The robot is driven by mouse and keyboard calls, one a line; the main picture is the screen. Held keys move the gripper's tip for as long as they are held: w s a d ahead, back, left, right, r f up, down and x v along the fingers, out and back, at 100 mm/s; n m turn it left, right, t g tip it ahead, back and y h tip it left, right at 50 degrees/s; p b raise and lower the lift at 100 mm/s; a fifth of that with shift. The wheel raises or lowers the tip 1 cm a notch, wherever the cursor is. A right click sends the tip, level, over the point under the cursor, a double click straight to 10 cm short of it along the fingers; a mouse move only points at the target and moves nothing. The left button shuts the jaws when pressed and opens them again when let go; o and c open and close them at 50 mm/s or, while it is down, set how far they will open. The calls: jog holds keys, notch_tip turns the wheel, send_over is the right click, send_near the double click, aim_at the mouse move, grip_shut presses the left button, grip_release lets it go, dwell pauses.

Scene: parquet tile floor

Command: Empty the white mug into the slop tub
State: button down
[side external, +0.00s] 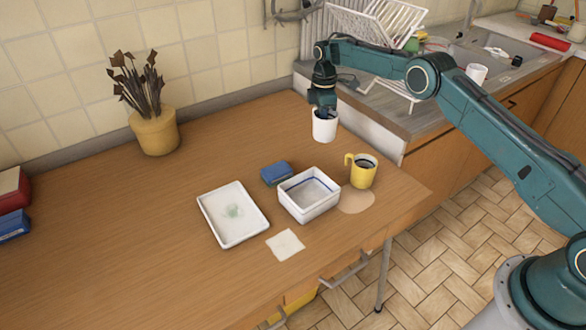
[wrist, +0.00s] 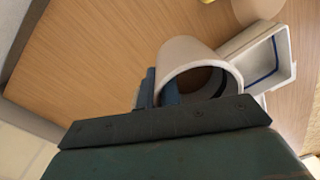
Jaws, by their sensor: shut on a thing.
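The white mug (side external: 325,128) is upright at the back right of the wooden table, near the counter. My gripper (side external: 323,110) points down and is shut on its rim wall. In the wrist view one finger is inside the white mug (wrist: 190,54) and one outside. Something brown shows inside it. I cannot tell whether its base touches the table. The slop tub appears to be the square white tub (side external: 318,207) with a blue line inside, in front of and left of the mug. The tub also shows at upper right in the wrist view (wrist: 283,50).
A yellow mug (side external: 359,178) with dark contents stands right of the tub, beside a pale round patch (side external: 357,201). A blue sponge (side external: 276,174), a shallow white tray (side external: 214,222) and a pale square cloth (side external: 286,245) are around the tub. A potted plant (side external: 155,133) stands at the back left.

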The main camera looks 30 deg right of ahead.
jog(key=s+a+f, duration=0.1)
jog(key=a+f, duration=0.1)
jog(key=a, duration=0.7)
jog(key=shift+s+a, duration=0.25)
jog(key=shift+s, duration=0.05)
jog(key=shift+f, duration=0.2)
jog(key=shift+s+f+t, duration=0.1)
jog(key=shift+f+t, duration=0.4)
jog(key=shift+f, duration=0.4)
jog(key=shift+a, duration=0.1)
jog(key=shift+s+r+t+h, duration=0.1)
jog(key=shift+s+t+h, duration=0.2)
jog(key=shift+t+h, duration=0.5)
jog(key=shift+s+a+r+t, duration=0.1)
jog(key=shift+s+r+t, duration=0.15)
jog(key=shift+t, duration=0.45)
